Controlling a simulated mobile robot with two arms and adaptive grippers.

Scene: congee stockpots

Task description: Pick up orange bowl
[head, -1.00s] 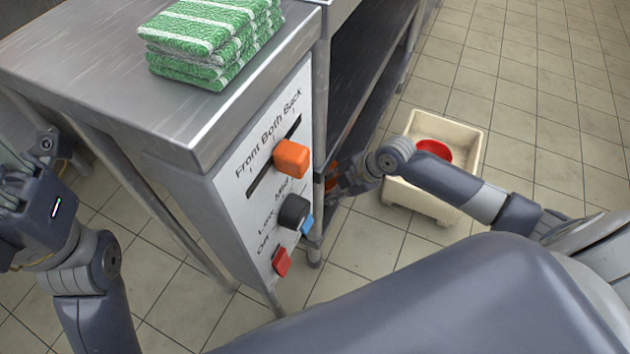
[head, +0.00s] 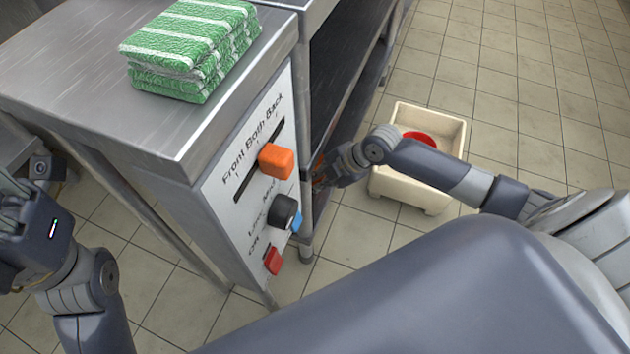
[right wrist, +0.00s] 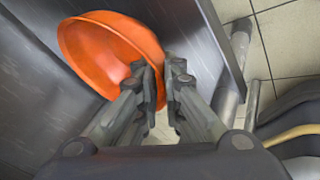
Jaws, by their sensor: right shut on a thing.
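The orange bowl (right wrist: 105,50) is tilted in the right wrist view, with its hollow side partly facing the camera. My right gripper (right wrist: 164,72) is shut on the bowl's rim, one finger on either side of the wall. In the head view my right gripper (head: 326,172) is at the open side of the steel shelf unit, and the bowl is almost wholly hidden there. My left gripper (head: 14,205) is at the left edge of the head view, partly cut off; its fingers are not clear.
A steel shelf unit (head: 345,65) stands beside the counter (head: 70,60), with a leg close to my right gripper. Folded green towels (head: 190,48) lie on the counter. A cream bin (head: 410,188) holding a red item (head: 420,137) stands on the open tiled floor.

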